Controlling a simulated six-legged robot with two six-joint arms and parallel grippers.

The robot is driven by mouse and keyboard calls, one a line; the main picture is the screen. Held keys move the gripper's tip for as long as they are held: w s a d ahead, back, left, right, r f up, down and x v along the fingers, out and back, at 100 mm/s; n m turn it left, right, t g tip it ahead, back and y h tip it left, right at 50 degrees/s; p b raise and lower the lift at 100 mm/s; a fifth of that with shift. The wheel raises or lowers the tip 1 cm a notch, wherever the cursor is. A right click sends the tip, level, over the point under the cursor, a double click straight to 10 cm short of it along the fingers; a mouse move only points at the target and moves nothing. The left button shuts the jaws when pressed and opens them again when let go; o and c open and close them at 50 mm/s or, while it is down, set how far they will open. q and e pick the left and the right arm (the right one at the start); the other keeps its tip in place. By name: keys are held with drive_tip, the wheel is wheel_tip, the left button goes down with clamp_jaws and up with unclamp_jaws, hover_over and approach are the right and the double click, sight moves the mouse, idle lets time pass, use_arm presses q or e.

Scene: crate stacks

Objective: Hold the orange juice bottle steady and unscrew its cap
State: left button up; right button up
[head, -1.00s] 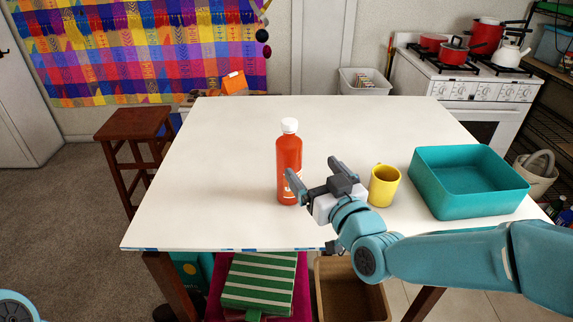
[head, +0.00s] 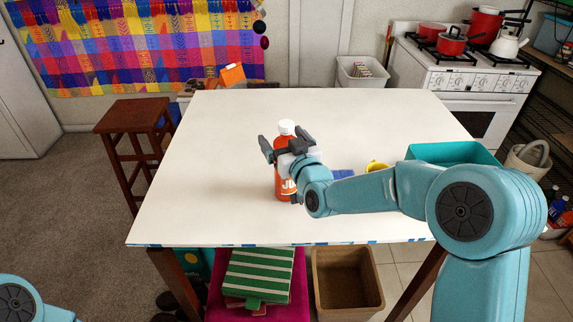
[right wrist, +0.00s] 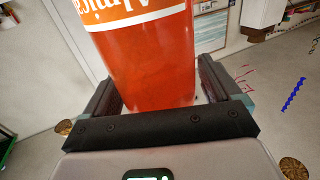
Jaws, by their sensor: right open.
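The orange juice bottle (head: 281,182) stands upright on the white table, with its white cap (head: 287,127) on top. My right gripper (head: 283,143) is at the bottle's upper body, below the cap, its two fingers spread. In the right wrist view, the orange bottle (right wrist: 145,70) stands between the two fingers of the open right gripper (right wrist: 157,88). A small gap shows by the right finger; contact on the left side is unclear. My left gripper is out of view; only part of my left arm shows at the lower left.
On the table (head: 210,180), a yellow mug (head: 377,166) and a teal bin (head: 450,152) stand to the right, partly behind my right arm. A flat blue thing (head: 343,174) lies between bottle and mug. The table's left side and back are clear.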

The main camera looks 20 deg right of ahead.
drive_tip(key=shift+w+f, duration=0.1)
drive_tip(key=c, duration=1.5)
clamp_jaws()
drive_tip(key=shift+r, duration=0.2)
